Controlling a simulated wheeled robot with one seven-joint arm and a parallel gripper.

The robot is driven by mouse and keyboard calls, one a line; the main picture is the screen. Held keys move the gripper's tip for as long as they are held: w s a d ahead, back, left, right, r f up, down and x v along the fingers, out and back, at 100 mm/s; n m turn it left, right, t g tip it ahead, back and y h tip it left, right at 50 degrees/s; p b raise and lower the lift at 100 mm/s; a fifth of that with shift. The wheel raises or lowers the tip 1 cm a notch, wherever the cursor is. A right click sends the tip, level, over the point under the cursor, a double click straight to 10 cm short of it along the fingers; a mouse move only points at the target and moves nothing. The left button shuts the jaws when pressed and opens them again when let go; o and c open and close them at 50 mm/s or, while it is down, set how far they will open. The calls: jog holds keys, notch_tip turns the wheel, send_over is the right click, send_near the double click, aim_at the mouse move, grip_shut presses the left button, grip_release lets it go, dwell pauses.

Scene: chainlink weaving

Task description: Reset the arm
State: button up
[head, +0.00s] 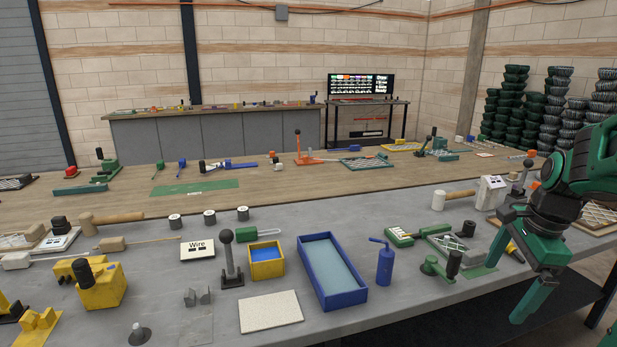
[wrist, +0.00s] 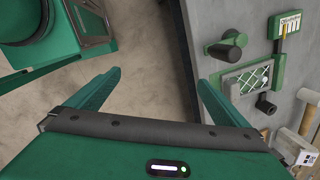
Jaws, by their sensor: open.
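My gripper (head: 515,278) is at the right of the head view, at the front right edge of the grey workbench (head: 370,312). Its two green fingers are spread apart with nothing between them. In the wrist view my gripper (wrist: 150,85) is also open and empty, with bare floor (wrist: 145,55) showing between and beyond the fingers. The bench edge runs just to the right of it there. My green and black arm reaches in from the right side of the head view.
Near my gripper on the bench are a green tool with a black knob (head: 445,265), a mesh panel in a green frame (wrist: 248,80) and a blue bottle (head: 385,265). A blue tray (head: 331,270) and yellow box (head: 266,262) stand further left. Floor is open before the bench.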

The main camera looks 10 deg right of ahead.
jog(key=s+a+f+n+g, duration=0.2)
jog(key=s+a+n, duration=0.7)
jog(key=n, duration=0.6)
jog(key=shift+s+n, duration=0.3)
jog(key=shift+s, duration=0.9)
jog(key=shift+a+f, duration=0.1)
jog(key=shift+w+f, duration=0.25)
jog(key=shift+w, duration=0.35)
